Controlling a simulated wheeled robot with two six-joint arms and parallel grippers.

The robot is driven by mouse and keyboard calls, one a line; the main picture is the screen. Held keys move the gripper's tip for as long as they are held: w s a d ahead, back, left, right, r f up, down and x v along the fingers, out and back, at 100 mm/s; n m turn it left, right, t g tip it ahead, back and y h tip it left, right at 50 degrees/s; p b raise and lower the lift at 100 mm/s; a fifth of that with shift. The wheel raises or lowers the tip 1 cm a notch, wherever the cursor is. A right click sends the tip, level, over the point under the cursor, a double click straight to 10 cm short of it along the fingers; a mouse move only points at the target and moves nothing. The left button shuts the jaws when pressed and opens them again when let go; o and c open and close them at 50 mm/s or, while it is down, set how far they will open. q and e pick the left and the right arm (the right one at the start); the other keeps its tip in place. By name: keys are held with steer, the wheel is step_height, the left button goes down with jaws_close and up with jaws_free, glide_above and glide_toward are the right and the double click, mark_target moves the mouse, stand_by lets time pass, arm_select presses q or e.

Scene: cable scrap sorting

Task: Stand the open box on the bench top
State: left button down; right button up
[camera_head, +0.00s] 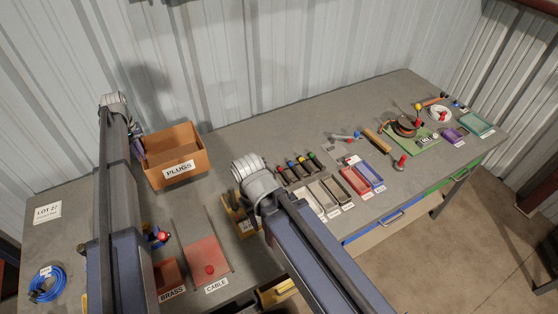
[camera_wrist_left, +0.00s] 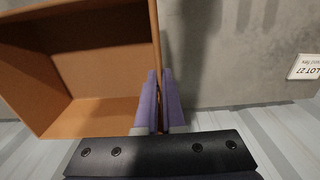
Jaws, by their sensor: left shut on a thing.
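The open box is orange-brown with a white PLUGS label (camera_head: 180,169) on its front; the box (camera_head: 188,150) appears upright at the bench's back left. My left gripper (camera_head: 139,146) is at the box's left side, partly hidden behind my arm. In the left wrist view, the purple fingers of the left gripper (camera_wrist_left: 159,101) are shut on one side wall of the box (camera_wrist_left: 105,55). Whether the box's base touches the bench top (camera_head: 235,140) cannot be told. My right arm reaches over the middle of the bench, and its gripper is hidden.
A red CABLE tray (camera_head: 206,254) and a BRASS bin (camera_head: 168,275) lie in front of the box. A blue cable coil (camera_head: 47,283) and a LOT 27 card (camera_head: 47,212) are at the left. Several small trays and tools fill the right half. A metal wall stands behind.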

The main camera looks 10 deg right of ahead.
arm_select(q)
steer(key=shift+s+d+r, duration=0.1)
steer(key=shift+f+b, duration=0.3)
steer(key=shift+f, duration=0.05)
step_height(320, 180, down, 10)
steer(key=b, duration=0.9)
steer(key=shift+r+b, duration=0.15)
steer(key=shift+b, duration=0.2)
steer(key=shift+r, duration=0.15)
steer(key=c, duration=1.5)
jaws_free()
steer(key=o, duration=0.5)
